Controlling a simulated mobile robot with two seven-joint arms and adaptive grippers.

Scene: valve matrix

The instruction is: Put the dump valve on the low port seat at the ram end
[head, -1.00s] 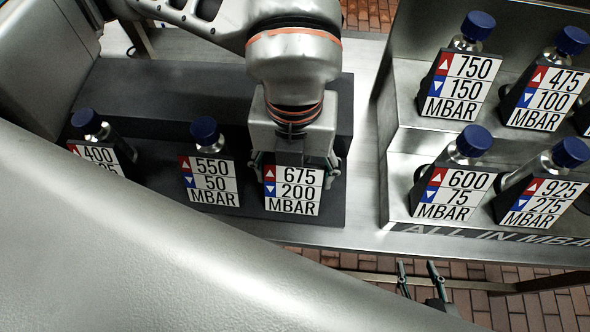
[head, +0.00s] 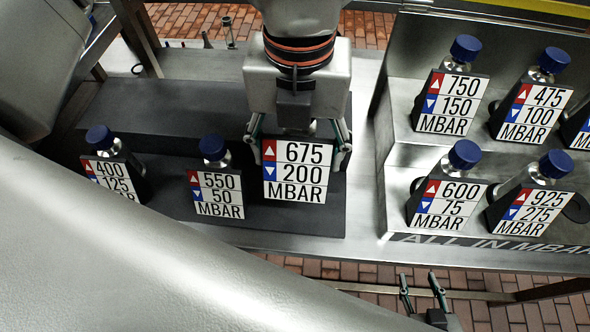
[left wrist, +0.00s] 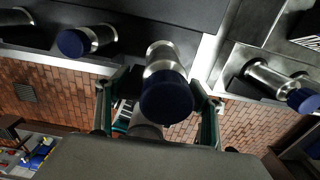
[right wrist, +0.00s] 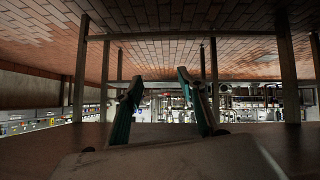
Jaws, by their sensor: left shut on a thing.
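My left gripper (head: 298,140) is shut on a valve whose plate reads 675 / 200 MBAR (head: 297,175). It holds the valve upright, a little above the dark stepped block. The valve's blue cap (left wrist: 167,97) and metal neck show between the fingers in the left wrist view. Valves reading 400 / 125 (head: 112,180) and 550 / 50 (head: 217,195) stand on the dark block to the left. No plate says "dump", so I cannot tell which valve that names. My right gripper (head: 419,285) is open and empty, low in front of the bench; it also shows in the right wrist view (right wrist: 157,85).
A metal stepped rack (head: 400,160) marked ALL IN MBAR stands at the right. It holds several valves, including 600 / 75 (head: 449,205), 925 / 275 (head: 526,212) and 750 / 150 (head: 455,103). The dark block (head: 150,108) has bare room on its upper step.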

